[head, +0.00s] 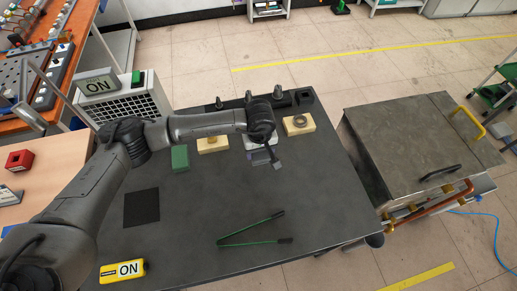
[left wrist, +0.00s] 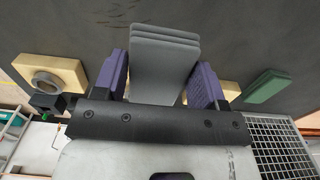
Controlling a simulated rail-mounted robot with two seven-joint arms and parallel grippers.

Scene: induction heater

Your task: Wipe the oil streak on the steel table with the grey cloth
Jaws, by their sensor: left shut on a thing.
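The grey cloth (left wrist: 165,62) is a folded, layered pad between the purple fingers of my left gripper (left wrist: 166,80) in the left wrist view. The gripper is shut on it. In the head view my left gripper (head: 264,157) is over the back part of the dark steel table (head: 200,225), right of its middle; the cloth is hard to make out there. I cannot tell whether the cloth touches the table. Faint dark marks (left wrist: 187,10) show on the table beyond the cloth in the left wrist view; I cannot make out the streak in the head view. My right gripper is not in view.
A green block (head: 180,158), a wooden block (head: 212,144) and a wooden block with a ring (head: 299,124) stand along the back. The table's right front is clear.

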